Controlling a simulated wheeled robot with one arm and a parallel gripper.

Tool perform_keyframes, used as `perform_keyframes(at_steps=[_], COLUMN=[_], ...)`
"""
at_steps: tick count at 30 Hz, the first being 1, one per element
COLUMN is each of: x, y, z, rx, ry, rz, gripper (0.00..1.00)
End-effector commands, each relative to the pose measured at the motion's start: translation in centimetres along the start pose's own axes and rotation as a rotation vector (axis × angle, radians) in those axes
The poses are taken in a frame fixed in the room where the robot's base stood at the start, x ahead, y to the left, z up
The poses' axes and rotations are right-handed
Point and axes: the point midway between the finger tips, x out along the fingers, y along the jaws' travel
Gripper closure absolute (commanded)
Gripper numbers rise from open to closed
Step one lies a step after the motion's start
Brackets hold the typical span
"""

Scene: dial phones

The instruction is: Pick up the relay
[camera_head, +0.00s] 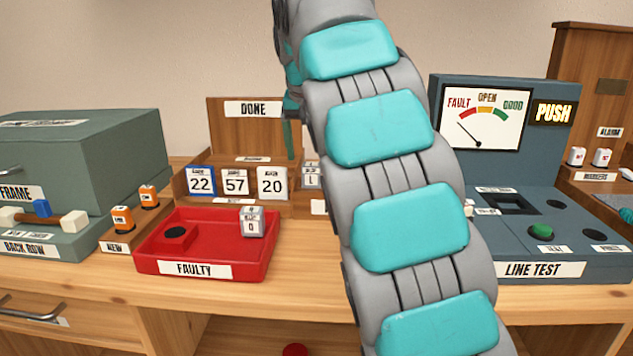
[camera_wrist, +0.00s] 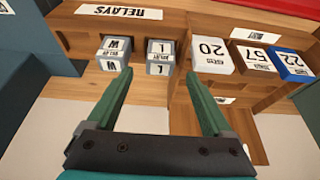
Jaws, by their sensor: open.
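Two grey relays stand in the wooden rack marked RELAYS (camera_wrist: 120,12) in the wrist view: one marked W (camera_wrist: 113,50) and one marked L (camera_wrist: 159,55). The L relay also shows in the head view (camera_head: 311,172), partly hidden by my arm. Another grey block like a relay (camera_head: 251,222) stands in the red FAULTY tray (camera_head: 200,269). My gripper (camera_wrist: 157,76) is open and empty, with its two green fingers reaching toward the rack. In the wrist picture the L relay appears between the fingertips and the W relay by the left finger. Their distance in depth is unclear.
Number blocks 20 (camera_wrist: 211,55), 57 (camera_wrist: 252,57) and 22 (camera_wrist: 291,63) stand beside the relays. A line-test meter box (camera_head: 505,130) stands right, a grey-green cabinet (camera_head: 120,150) left. My arm hides the middle. The wooden counter (camera_head: 300,255) has clear room in front.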

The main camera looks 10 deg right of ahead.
Motion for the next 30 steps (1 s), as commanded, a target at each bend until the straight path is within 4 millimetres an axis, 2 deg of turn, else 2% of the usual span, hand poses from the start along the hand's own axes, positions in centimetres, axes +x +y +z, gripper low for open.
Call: perform_keyframes(at_steps=[1, 6, 13, 30], x=[1.5, 3.8, 3.8, 3.7], y=[-0.2, -0.9, -0.9, -0.9], z=[0.1, -0.5, -0.6, -0.6], rx=[0.001, 0.0, 0.0, 0.0], ry=[-0.001, -0.004, -0.002, -0.002], rz=[0.0, 0.001, 0.001, 0.001], gripper=[0.15, 0.15, 0.15, 0.78])
